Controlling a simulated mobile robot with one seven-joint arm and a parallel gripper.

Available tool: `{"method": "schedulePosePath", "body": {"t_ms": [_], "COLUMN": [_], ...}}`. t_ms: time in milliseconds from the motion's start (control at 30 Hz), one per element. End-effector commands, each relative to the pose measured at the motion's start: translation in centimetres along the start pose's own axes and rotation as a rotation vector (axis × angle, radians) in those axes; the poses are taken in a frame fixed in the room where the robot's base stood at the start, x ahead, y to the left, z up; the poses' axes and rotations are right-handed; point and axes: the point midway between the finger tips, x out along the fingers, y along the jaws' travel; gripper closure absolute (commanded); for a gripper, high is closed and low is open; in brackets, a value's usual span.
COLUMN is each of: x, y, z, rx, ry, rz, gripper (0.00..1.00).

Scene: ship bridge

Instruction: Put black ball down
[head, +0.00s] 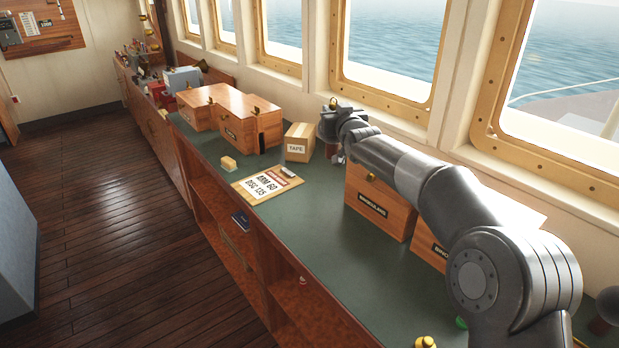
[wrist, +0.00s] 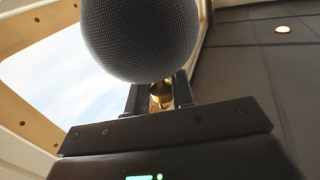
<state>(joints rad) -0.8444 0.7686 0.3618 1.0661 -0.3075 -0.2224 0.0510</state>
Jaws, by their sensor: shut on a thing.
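The black ball (wrist: 140,36) fills the upper middle of the wrist view, dark with a fine mesh-like pattern. Just below it, my gripper (wrist: 160,97) is shut on a small brass piece (wrist: 161,94) at the ball's underside. The ball appears held by this piece, though the join is partly hidden. In the head view, my gripper (head: 336,119) is above the far side of the green counter (head: 300,235), near the window wall and right of the tape box (head: 299,142). I cannot clearly tell the ball from the dark gripper there.
Wooden boxes stand beyond the tape box (head: 250,119) and beneath my arm (head: 378,208). Another dark round thing (head: 609,304) shows at lower right. Green counter is bare right of the clipboard.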

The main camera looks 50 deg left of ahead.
Motion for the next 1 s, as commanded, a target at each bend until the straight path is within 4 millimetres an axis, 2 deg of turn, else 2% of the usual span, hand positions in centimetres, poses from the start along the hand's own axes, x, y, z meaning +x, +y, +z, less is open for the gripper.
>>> {"method": "schedulePosePath", "body": {"t_ms": [400,500,767,1000], "x": [0.0,0.0,0.0,0.0], "y": [0.0,0.0,0.0,0.0], "z": [10.1,12.0,13.9,17.5], "rx": [0.001,0.001,0.0,0.0], "ry": [-0.003,-0.002,-0.001,-0.002], "rz": [0.0,0.0,0.0,0.0], "gripper": [1.0,1.0,1.0,1.0]}}
